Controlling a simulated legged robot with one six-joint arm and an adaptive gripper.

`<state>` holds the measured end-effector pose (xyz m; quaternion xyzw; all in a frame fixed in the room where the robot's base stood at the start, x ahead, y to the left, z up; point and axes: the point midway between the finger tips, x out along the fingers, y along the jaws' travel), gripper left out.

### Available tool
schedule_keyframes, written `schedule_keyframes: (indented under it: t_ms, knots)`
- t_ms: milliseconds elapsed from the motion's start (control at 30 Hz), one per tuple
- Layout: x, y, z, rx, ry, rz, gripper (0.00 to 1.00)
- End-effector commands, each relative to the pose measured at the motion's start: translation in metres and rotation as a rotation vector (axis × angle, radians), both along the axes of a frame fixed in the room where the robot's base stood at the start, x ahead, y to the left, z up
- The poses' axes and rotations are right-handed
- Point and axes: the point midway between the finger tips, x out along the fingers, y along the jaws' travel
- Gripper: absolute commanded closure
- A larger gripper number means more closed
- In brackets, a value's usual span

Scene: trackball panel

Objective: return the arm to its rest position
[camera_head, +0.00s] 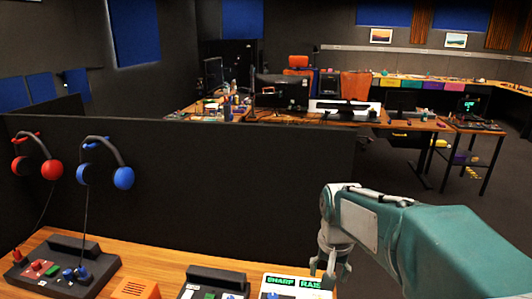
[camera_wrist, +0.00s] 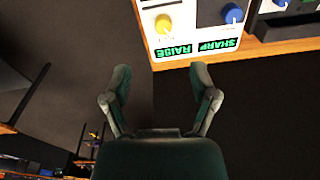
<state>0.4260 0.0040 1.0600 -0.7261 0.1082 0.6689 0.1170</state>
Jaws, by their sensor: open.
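My teal arm (camera_head: 455,240) reaches in from the right in the head view. My gripper (camera_head: 333,268) hangs downward at its end, close to the right end of the wooden desk. In the wrist view my gripper (camera_wrist: 158,82) has its two fingers spread apart with nothing between them. A white panel (camera_wrist: 203,20) with green "SHARP" and "RAISE" labels lies beyond the fingertips, apart from them. It carries a yellow knob (camera_wrist: 163,23) and a blue knob (camera_wrist: 232,13). The same panel shows beside my gripper in the head view (camera_head: 297,294), cut by the lower edge.
A black divider (camera_head: 215,175) stands behind the desk (camera_head: 155,262). Red headphones (camera_head: 50,169) and blue headphones (camera_head: 123,178) hang on it. Control boxes (camera_head: 63,265) and an orange block (camera_head: 136,289) sit on the desk. Open floor (camera_head: 385,165) lies right of the divider.

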Motion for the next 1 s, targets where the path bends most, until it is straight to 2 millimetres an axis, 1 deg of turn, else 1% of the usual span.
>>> schedule_keyframes:
  t_ms: [33, 100, 300, 467, 600, 700, 800, 1000]
  knots:
    - [-0.014, 0.000, 0.011, -0.002, -0.033, 0.019, 0.24]
    - [-0.030, -0.001, 0.022, -0.005, -0.072, 0.049, 0.24]
    - [-0.080, -0.002, 0.042, -0.022, -0.181, 0.135, 0.24]
    - [-0.118, -0.003, 0.050, -0.044, -0.269, 0.201, 0.24]
    - [-0.149, -0.003, 0.049, -0.066, -0.341, 0.257, 0.24]
    - [-0.164, -0.004, 0.047, -0.080, -0.379, 0.286, 0.24]
    - [-0.172, -0.004, 0.045, -0.088, -0.400, 0.303, 0.24]
    - [-0.175, -0.004, 0.044, -0.092, -0.406, 0.311, 0.24]
